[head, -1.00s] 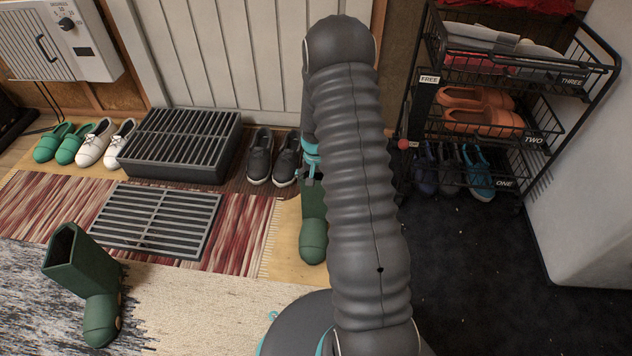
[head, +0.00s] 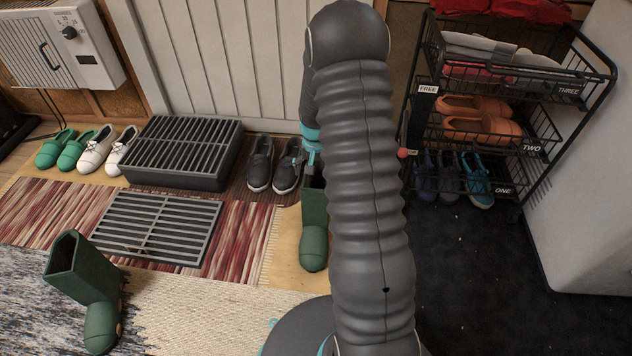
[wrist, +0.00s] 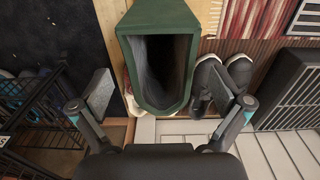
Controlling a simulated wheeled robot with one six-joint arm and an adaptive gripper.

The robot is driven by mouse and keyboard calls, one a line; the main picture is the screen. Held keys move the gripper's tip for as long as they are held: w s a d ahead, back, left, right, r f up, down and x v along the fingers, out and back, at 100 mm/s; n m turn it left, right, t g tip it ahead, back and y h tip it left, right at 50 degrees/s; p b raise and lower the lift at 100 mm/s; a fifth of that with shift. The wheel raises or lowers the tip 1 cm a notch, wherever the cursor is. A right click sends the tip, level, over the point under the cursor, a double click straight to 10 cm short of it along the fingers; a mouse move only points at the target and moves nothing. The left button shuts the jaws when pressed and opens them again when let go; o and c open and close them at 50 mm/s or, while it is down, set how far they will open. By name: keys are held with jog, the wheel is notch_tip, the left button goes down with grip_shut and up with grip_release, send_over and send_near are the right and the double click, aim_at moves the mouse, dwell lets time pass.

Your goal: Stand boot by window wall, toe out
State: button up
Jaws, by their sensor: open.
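One green boot (head: 314,232) stands upright by the pale panelled wall (head: 245,60), its toe pointing away from the wall toward me. In the wrist view its open top (wrist: 160,60) lies just ahead of and between my spread fingers, with a gap on each side. My gripper (wrist: 165,100) is open and empty; in the head view it is mostly hidden behind my arm. A second green boot (head: 85,285) stands at the lower left on the rugs, its toe toward me. I cannot tell which wall is the window wall.
Dark shoes (head: 272,165) sit just left of the near-wall boot. A black slatted tray (head: 180,150), a flat grate (head: 155,225), white shoes (head: 105,150) and green shoes (head: 55,148) lie further left. A wire rack (head: 500,130) with shoes stands right. Dark floor (head: 490,260) is clear.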

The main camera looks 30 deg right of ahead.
jog(key=s+a+r+n+t, duration=0.1)
jog(key=s+a+r, duration=0.2)
jog(key=r, duration=0.5)
jog(key=s+a+r+n+t, duration=0.1)
jog(key=s+a+r, duration=0.2)
jog(key=r, duration=0.5)
jog(key=s+a+r+n+t, duration=0.1)
jog(key=s+a+r, duration=0.2)
jog(key=r, duration=0.5)
jog(key=s+a+r+n+t, duration=0.1)
jog(key=s+a+r+n, duration=0.1)
jog(key=s, duration=0.7)
jog(key=s+a+r+n+t, duration=0.1)
jog(key=s+a+r, duration=0.4)
jog(key=s, duration=0.4)
jog(key=shift+s+a+r+n+t, duration=0.25)
jog(key=shift+s+r+n+t, duration=0.05)
jog(key=shift+s+r+n, duration=0.1)
jog(key=shift+a, duration=0.1)
